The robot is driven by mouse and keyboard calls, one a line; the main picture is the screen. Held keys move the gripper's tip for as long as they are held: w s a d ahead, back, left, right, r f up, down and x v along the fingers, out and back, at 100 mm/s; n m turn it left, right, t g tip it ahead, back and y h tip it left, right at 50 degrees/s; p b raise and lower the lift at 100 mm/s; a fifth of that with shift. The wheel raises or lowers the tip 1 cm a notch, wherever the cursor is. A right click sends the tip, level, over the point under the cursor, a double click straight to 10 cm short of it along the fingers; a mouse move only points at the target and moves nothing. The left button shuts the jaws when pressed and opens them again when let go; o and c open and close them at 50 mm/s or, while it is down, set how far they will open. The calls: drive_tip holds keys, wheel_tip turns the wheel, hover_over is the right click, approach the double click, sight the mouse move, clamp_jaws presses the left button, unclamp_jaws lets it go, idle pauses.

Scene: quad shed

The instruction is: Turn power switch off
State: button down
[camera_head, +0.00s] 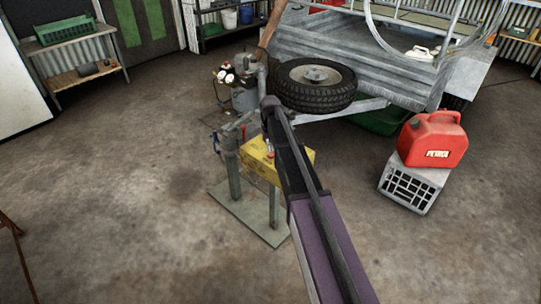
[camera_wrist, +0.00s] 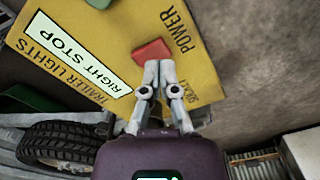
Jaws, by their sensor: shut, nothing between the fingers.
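A yellow panel (camera_wrist: 205,75) fills the upper middle of the wrist view. It carries a red switch (camera_wrist: 152,49) beside the word POWER. My gripper (camera_wrist: 160,66) is shut and empty, its fingertips at the lower edge of the red switch. I cannot tell whether they touch it. The switch's on or off position is not clear. In the head view the yellow box (camera_head: 258,160) sits on a metal stand, partly hidden by my arm; my gripper is not clearly visible there.
The panel also has a RIGHT STOP label (camera_wrist: 78,60) and a green part (camera_wrist: 99,3) at the picture's top edge. A trailer with a spare tyre (camera_head: 315,85) stands behind the box. A red petrol can (camera_head: 432,140) sits on a grey crate (camera_head: 412,187) to the right.

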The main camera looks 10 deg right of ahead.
sight(271, 157)
drive_tip(key=shift+f+b, duration=1.45)
idle(1.5)
drive_tip(key=shift+r, duration=0.1)
drive_tip(key=shift+r+p, duration=3.45)
drive_tip(key=shift+p, duration=0.1)
drive_tip(key=shift+s, duration=0.5)
drive_tip(key=s+m, duration=0.1)
drive_tip(key=s, duration=2.7)
wheel_tip(271, 157, up, 21)
drive_tip(key=p, duration=2.1)
drive_tip(key=shift+a+r, duration=0.15)
drive_tip(key=shift+a, duration=0.15)
